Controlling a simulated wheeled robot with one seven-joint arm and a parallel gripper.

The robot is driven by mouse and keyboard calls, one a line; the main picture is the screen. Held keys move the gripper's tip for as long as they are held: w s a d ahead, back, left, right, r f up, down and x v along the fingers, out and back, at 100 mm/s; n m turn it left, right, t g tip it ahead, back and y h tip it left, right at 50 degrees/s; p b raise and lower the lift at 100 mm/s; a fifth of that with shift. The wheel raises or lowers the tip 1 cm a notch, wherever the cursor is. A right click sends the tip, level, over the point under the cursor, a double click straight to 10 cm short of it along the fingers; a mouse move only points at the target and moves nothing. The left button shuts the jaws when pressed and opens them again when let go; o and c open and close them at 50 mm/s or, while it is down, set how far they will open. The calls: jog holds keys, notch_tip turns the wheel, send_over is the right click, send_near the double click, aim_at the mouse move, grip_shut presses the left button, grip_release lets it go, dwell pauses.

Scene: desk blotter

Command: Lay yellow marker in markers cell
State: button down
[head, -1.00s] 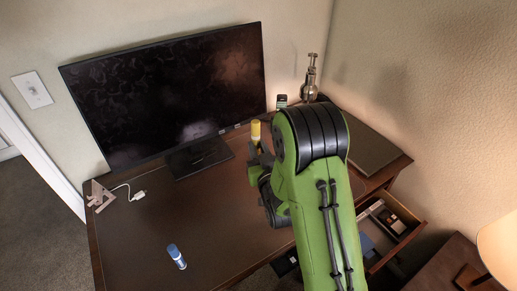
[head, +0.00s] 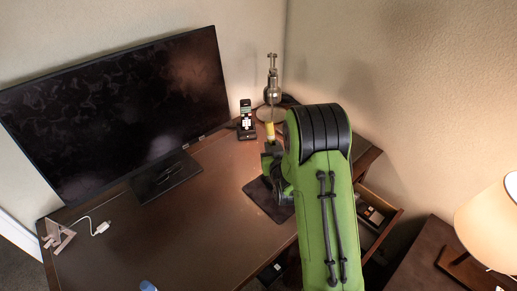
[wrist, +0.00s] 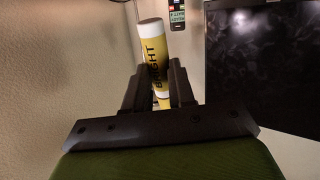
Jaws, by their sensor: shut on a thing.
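The yellow marker (head: 270,131) stands roughly upright in my gripper (head: 271,149), above the back right part of the desk. In the wrist view the marker (wrist: 153,50), yellow with a white end and dark lettering, sits between the two black fingers of my gripper (wrist: 158,88), which are shut on it. An open drawer (head: 397,219) at the right of the desk holds a few dark and light items. My arm hides part of it, and I cannot make out which compartment is the markers cell.
A large monitor (head: 115,110) fills the back left. A cordless phone (head: 246,119) and a metal lamp (head: 272,92) stand behind my gripper. A blue marker (head: 148,286) shows at the bottom edge. A lit lamp (head: 492,222) stands at the right. The desk's middle is clear.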

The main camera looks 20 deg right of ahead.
jog(key=s+d+f+g, duration=0.2)
jog(key=d+f+g, duration=0.1)
jog(key=d, duration=0.5)
jog(key=s+d+f+g+b, duration=0.1)
jog(key=d+f+g, duration=0.1)
jog(key=d+f, duration=0.4)
jog(key=s+d+f+g+h+b, duration=0.1)
jog(key=s+d+f+g, duration=0.1)
jog(key=d+f, duration=0.3)
jog(key=shift+s+d+f+g, duration=0.1)
jog(key=shift+d+g, duration=0.15)
jog(key=shift+d, duration=0.55)
jog(key=shift+s+d+r+g, duration=0.1)
jog(key=shift+d+g, duration=0.2)
jog(key=shift+d, duration=0.5)
jog(key=shift+s+d+f+g, duration=0.1)
jog(key=shift+d+g, duration=0.15)
jog(key=shift+d, duration=0.55)
jog(key=s+d+f+n+g+b, duration=0.15)
jog(key=s+d+f+g, duration=0.4)
jog(key=s+d, duration=0.55)
jog(key=s+a+f+n, duration=0.3)
jog(key=a+f+n, duration=0.1)
jog(key=f, duration=0.3)
jog(key=shift+s+a+f+y+b, duration=0.2)
jog(key=shift+a+f+y+b, duration=0.05)
jog(key=shift+f+y+b, duration=0.1)
